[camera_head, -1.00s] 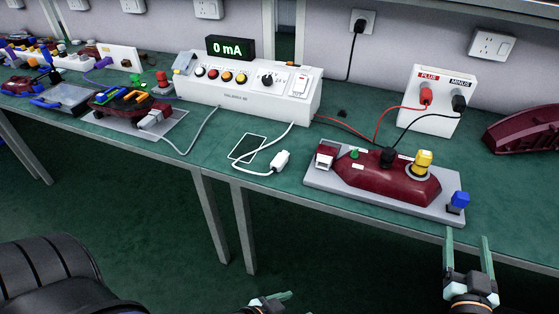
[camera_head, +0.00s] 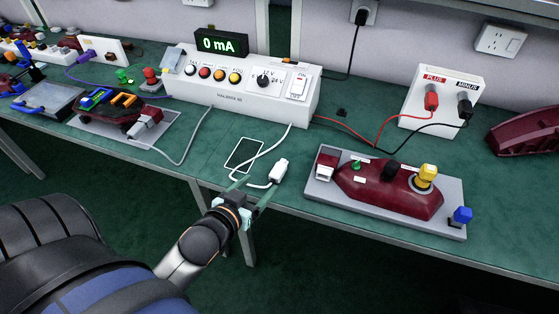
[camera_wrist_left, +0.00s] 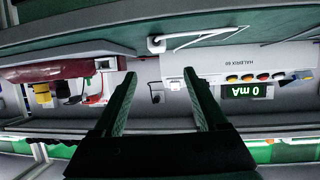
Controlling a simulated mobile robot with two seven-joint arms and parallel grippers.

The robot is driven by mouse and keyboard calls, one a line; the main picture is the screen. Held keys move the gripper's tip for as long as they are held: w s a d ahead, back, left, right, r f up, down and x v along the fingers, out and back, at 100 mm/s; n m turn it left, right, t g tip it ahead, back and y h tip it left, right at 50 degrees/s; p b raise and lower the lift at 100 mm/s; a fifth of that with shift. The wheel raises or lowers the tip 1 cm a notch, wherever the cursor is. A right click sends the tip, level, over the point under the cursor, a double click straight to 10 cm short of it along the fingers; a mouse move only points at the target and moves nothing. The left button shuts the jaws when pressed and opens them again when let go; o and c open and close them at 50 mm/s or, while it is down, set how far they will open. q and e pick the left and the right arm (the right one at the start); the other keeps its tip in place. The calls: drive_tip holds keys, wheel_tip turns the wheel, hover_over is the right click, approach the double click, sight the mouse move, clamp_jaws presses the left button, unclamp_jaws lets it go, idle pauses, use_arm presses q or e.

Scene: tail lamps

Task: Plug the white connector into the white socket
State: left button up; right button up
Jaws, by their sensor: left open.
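The white connector (camera_head: 281,169) lies on the green bench at the end of a white cable, beside a dark framed rectangle. In the left wrist view, whose picture is upside down, the connector (camera_wrist_left: 156,45) shows above and between my fingers. The white socket (camera_head: 325,167) sits at the left end of the dark red tail lamp (camera_head: 388,190) on a grey plate. My left gripper (camera_head: 253,190) is open and empty at the bench's front edge, just left of and nearer than the connector. It also shows open in the left wrist view (camera_wrist_left: 160,80). My right gripper is out of view.
The white tester box (camera_head: 240,95) stands behind, its display reading 0 mA. Another lamp assembly (camera_head: 125,115) stands left.

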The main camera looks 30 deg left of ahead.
sight(278, 169)
use_arm(q)
drive_tip(key=b+x, duration=0.1)
drive_tip(key=x, duration=1.1)
drive_tip(key=shift+d+f+b, duration=0.15)
drive_tip(key=shift+d+b, duration=0.05)
drive_tip(key=shift+b, duration=0.1)
drive_tip(key=shift+s, duration=0.1)
clamp_jaws()
